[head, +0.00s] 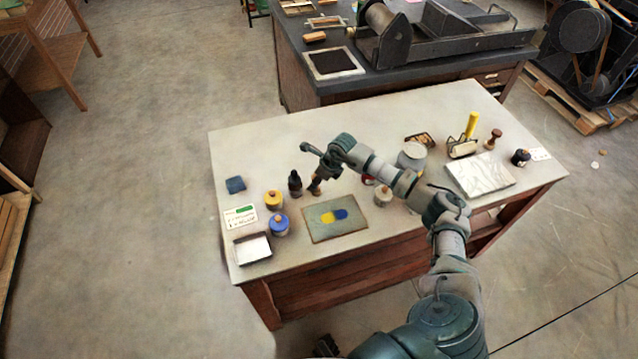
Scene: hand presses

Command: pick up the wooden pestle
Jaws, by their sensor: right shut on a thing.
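The wooden pestle (315,187) is a small brown upright piece near the middle left of the pale table, just behind the grey-green mat. My right gripper (318,174) reaches over from the right and is shut on its top; the fingers hide much of it. I cannot tell whether its lower end touches the table. My left gripper is not in view.
A dark bottle (295,184) stands close left of the pestle. Yellow (273,200) and blue (279,225) jars stand farther left. A mat (347,231) with a yellow and blue print lies in front. A white slab (480,176) lies right.

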